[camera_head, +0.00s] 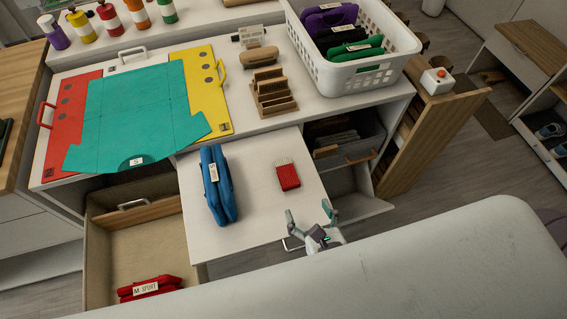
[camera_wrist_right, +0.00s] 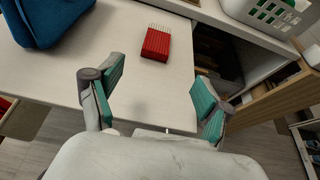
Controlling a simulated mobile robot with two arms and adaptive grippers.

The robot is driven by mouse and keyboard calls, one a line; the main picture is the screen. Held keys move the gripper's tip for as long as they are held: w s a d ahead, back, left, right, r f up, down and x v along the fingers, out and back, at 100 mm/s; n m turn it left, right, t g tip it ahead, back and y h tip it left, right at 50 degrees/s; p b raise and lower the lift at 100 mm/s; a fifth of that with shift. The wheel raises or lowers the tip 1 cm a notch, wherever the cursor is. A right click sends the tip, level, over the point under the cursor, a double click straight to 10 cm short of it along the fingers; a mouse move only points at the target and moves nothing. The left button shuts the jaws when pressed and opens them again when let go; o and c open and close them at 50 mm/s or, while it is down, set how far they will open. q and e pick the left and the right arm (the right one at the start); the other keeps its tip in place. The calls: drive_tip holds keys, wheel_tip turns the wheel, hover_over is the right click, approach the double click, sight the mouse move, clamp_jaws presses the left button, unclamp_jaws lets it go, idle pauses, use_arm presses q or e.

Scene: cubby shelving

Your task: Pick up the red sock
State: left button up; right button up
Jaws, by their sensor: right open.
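A small red ribbed item with a white end, which may be the red sock (camera_head: 288,176), lies on the white pull-out surface. It also shows in the right wrist view (camera_wrist_right: 156,44), ahead of and between my fingers. Another red item, a folded bundle (camera_head: 150,287) with a white label, lies in the open lower drawer; I cannot tell for certain which is the sock. My right gripper (camera_head: 310,215) is open and empty, its fingers apart at the front edge of the pull-out surface. The ribbed item lies beyond the fingertips, untouched. My left gripper is out of view.
A blue labelled bundle (camera_head: 216,184) stands left of the ribbed item, also in the right wrist view (camera_wrist_right: 45,18). The open drawer (camera_head: 140,245) is at lower left. A white basket (camera_head: 355,75) and teal folder (camera_head: 140,112) sit above. The pull-out surface around the ribbed item is clear.

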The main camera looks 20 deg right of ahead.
drive_tip(key=p, duration=0.1)
approach(289, 178)
drive_tip(key=x, duration=0.3)
drive_tip(key=shift+w+d+f, duration=0.1)
drive_tip(key=shift+w+d, duration=0.15)
drive_tip(key=shift+d, duration=0.05)
drive_tip(key=shift+a+p+x, duration=0.15)
drive_tip(key=shift+p+x, duration=0.15)
drive_tip(key=shift+x, duration=1.2)
drive_tip(key=shift+a+p+x, duration=0.15)
drive_tip(key=shift+p+x, duration=0.15)
drive_tip(key=shift+x, duration=1.2)
drive_tip(key=shift+s, duration=0.1)
drive_tip(key=shift+c, duration=0.7)
drive_tip(key=c, duration=0.9)
drive_tip(key=shift+c, duration=0.2)
